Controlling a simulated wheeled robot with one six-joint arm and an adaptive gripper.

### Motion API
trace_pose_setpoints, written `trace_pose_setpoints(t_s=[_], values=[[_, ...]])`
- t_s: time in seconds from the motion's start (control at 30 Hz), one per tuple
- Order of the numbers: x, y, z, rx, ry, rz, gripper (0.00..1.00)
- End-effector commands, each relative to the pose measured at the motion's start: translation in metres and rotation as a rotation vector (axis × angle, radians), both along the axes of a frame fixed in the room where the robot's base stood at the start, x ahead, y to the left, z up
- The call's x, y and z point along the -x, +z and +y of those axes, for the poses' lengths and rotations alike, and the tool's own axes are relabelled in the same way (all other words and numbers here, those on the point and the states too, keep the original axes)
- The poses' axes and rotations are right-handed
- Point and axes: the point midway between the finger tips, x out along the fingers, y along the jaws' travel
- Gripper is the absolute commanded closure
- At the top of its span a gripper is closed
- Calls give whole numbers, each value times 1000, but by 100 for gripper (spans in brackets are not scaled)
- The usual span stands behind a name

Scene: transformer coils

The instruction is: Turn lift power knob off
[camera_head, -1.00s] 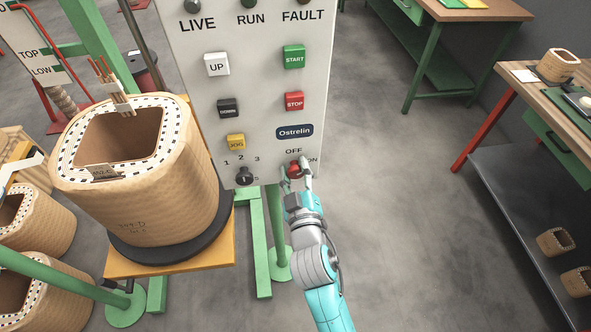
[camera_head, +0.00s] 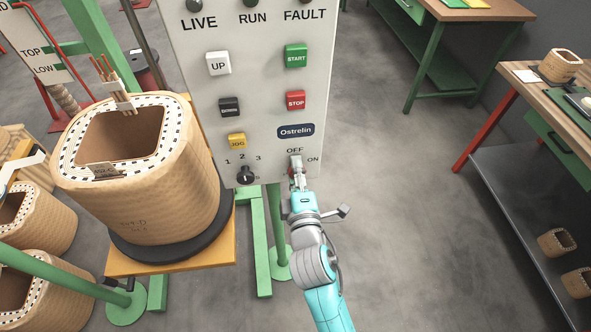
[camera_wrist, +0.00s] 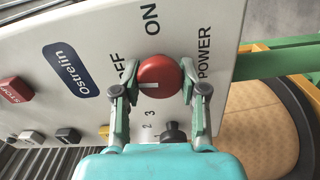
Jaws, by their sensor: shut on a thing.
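The lift power knob (camera_wrist: 160,74) is a round red knob with a white mark, low on the grey control panel (camera_head: 262,110). In the wrist view it sits between OFF on the left and ON above, with POWER on the right. Its white mark points left, roughly toward OFF. My gripper (camera_wrist: 159,84) is shut on the knob, one finger on each side.
A black 1-2-3 selector (camera_head: 245,175) is left of the knob. The panel also has several push buttons, including a red STOP (camera_head: 296,100). A large wound coil (camera_head: 150,200) stands on a yellow platform (camera_head: 170,262) at left. The floor right of my arm is clear.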

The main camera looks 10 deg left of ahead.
Motion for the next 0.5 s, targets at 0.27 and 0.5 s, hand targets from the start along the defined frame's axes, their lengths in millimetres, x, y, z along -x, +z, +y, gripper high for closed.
trace_pose_setpoints(t_s=[0.27, 0.5], values=[[0, -1, 0, 110, 1, -31, 92], [0, -1, 0, 141, 1, -39, 92]])
